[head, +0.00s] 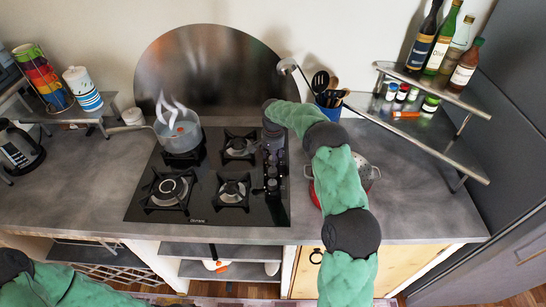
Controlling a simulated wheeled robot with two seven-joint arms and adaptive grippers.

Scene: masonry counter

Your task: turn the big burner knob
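The black hob (200,213) is set in the grey counter. A column of small dark knobs (272,184) runs along its right side; I cannot tell which one belongs to the big burner. The widest burner (168,189) looks to be the front left one. My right arm reaches over from the lower right, and my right gripper (273,148) points down over the far end of the knob column. Its fingers are dark against the hob, so its opening and any contact are unclear. My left arm shows only at the bottom left corner; its gripper is out of view.
A steaming pot (178,133) stands on the back left burner. A red pot (366,174) sits right of the hob, partly behind my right arm. A utensil holder (328,106) stands behind it. Bottles (443,45) stand on a corner shelf.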

